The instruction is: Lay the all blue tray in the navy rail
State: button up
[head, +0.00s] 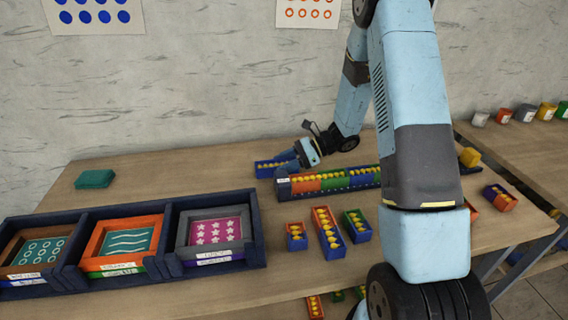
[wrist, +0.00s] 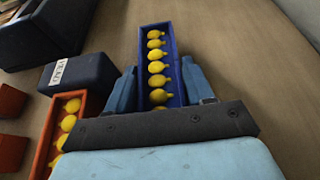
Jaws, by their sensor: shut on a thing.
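The all blue tray (head: 268,169) holds a row of yellow balloon-shaped pieces. My gripper (head: 296,158) is shut on it, with one finger on each long side in the wrist view (wrist: 160,92). The tray is behind the left end of the navy rail (head: 283,188), apart from it; its height above the table is hard to tell. The rail's labelled end block shows in the wrist view (wrist: 80,88), left of the held tray. The rail holds red-orange, green and blue sections with yellow pieces.
Small trays, one orange and blue (head: 296,238), one red and blue (head: 334,243) and one green and blue (head: 357,231), stand in front of the rail. A navy rack (head: 256,258) with framed prints fills the front left. A teal block (head: 94,179) lies back left. The table's left middle is clear.

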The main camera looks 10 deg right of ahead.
jog(key=o, duration=1.1)
jog(key=shift+c, duration=0.2)
jog(key=v, duration=1.1)
jog(key=shift+d+r, duration=0.25)
jog(key=shift+d, duration=0.1)
jog(key=s+d+r+n+t+h, duration=0.1)
jog(key=s+r+n+t+h, duration=0.2)
jog(key=s+r+n+h, duration=0.3)
jog(key=s+d+r+n+t+h, duration=0.1)
jog(key=s+r+n+h, duration=0.6)
jog(key=s+r, duration=1)
jog(key=s+n+t, duration=0.1)
jog(key=s+n, duration=0.2)
jog(key=s, duration=0.2)
jog(key=shift+s+r+n+t, duration=0.3)
jog(key=shift+s+n+t, duration=0.05)
jog(key=shift+n+t, duration=0.05)
jog(key=shift+s+d+r+n+t, duration=0.2)
jog(key=shift+s+d+n+t, duration=0.1)
jog(key=shift+s+n, duration=0.1)
